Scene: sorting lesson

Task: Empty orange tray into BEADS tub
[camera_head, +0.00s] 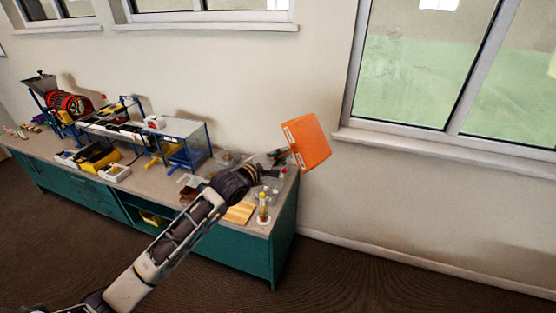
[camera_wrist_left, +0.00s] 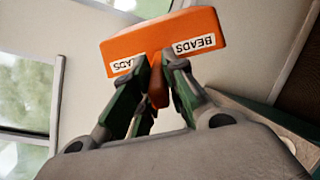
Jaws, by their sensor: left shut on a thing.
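The orange tray (camera_head: 308,142) is held up tilted steeply, above the right end of the bench, with a broad flat orange side facing the head camera. My left gripper (camera_head: 281,156) is shut on its edge or handle. In the left wrist view the orange tray (camera_wrist_left: 190,30) carries two white labels reading BEADS upside down, and the green fingers of my left gripper (camera_wrist_left: 158,75) close on an orange grip part. The inside of the tray is hidden, so I cannot tell whether it holds anything. I cannot pick out a separate BEADS tub. My right gripper is not in view.
A bench with teal cabinets (camera_head: 240,250) runs along the wall. A blue-framed machine (camera_head: 185,140) and a red drum (camera_head: 69,103) stand on its left part. A wooden board (camera_head: 240,212) and a small yellow-topped cylinder (camera_head: 263,210) are near the right end, beside small clear containers.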

